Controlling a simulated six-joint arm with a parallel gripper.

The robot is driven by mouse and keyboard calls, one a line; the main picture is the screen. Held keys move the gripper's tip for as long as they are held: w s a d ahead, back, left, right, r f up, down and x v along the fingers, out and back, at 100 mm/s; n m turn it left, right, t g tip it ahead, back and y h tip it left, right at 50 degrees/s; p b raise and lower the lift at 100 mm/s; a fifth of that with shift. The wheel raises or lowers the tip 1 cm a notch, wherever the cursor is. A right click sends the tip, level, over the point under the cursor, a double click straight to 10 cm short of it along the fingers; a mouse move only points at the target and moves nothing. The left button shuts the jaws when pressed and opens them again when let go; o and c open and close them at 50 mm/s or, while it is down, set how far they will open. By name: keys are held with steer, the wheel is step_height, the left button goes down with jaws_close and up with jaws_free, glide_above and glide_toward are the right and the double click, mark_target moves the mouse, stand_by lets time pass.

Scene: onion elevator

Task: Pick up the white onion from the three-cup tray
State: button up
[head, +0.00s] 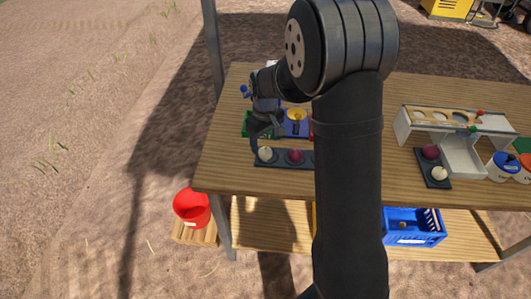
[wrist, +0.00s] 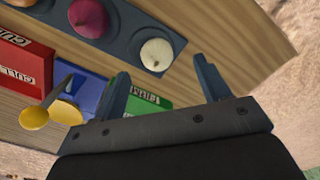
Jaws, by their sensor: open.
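The three-cup tray (wrist: 136,33) is a dark strip with round cups on the wooden table; it also shows in the head view (head: 279,163), its right end hidden behind my arm. The white onion (wrist: 157,54) sits in the tray's end cup, also visible in the head view (head: 266,154). A red onion (wrist: 89,17) sits in the cup beside it. My gripper (wrist: 164,84) is open and empty, its two fingers pointing toward the white onion but apart from it. In the head view my gripper (head: 259,140) is above the table, just behind the tray's left end.
Red (wrist: 22,68), blue (wrist: 90,92) and green (wrist: 150,100) bins lie close to my gripper, with a yellow scoop-like piece (wrist: 66,111) at the blue one. A two-cup tray (head: 434,168) with a red and a white onion stands right, near a white rack (head: 460,155).

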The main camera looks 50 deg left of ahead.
mark_target(265, 148)
steer(key=shift+w+a+f, duration=0.15)
steer(key=shift+f, duration=1.2)
steer(key=shift+w+a+f, duration=0.1)
steer(key=shift+w+f, duration=0.05)
steer(key=shift+f, duration=1.15)
steer(key=c, duration=1)
